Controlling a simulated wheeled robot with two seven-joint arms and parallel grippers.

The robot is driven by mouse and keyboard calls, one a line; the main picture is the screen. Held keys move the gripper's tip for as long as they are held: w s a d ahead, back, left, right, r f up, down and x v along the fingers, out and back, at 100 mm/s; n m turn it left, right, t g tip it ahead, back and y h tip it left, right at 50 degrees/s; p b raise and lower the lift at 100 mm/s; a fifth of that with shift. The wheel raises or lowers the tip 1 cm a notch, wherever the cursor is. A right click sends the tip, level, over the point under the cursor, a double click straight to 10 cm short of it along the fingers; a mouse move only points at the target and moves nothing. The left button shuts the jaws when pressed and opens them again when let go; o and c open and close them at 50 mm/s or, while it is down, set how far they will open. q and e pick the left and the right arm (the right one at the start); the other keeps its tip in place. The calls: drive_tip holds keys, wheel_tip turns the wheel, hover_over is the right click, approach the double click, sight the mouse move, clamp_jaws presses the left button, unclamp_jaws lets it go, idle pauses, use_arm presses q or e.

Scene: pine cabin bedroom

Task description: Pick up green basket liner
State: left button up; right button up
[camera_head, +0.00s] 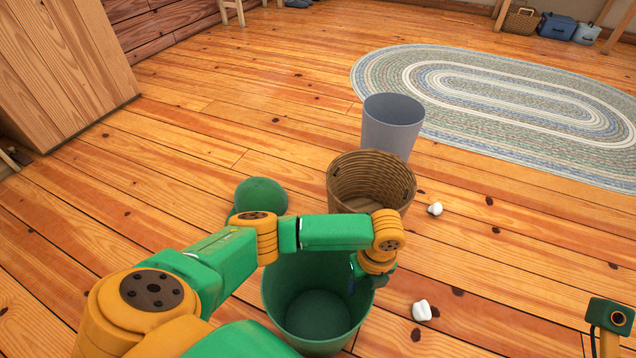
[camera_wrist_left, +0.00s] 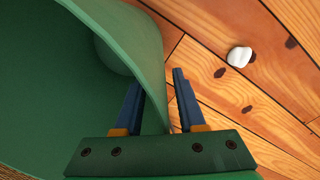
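The green basket liner (camera_head: 316,312) is an open, bucket-shaped bin standing on the plank floor at bottom centre, partly hidden by my left arm. Its curved wall fills the left of the left wrist view (camera_wrist_left: 40,85). My left gripper (camera_head: 358,283) is at the liner's right side. In the left wrist view its blue fingers (camera_wrist_left: 156,78) are apart, one inside the liner and one outside, with the wall edge between them. A gap shows beside the outer finger. My right gripper's fingers are not seen; only part of my right arm shows at lower right.
A wicker basket (camera_head: 342,190) stands just behind the liner, with a grey bin (camera_head: 392,122) beyond it. A rounded green object (camera_head: 260,195) is at left. White crumpled pieces (camera_head: 421,311) (camera_head: 435,209) lie at right. An oval rug (camera_head: 500,95) covers the back floor.

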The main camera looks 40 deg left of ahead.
use_arm(q)
clamp_jaws()
idle(1.4)
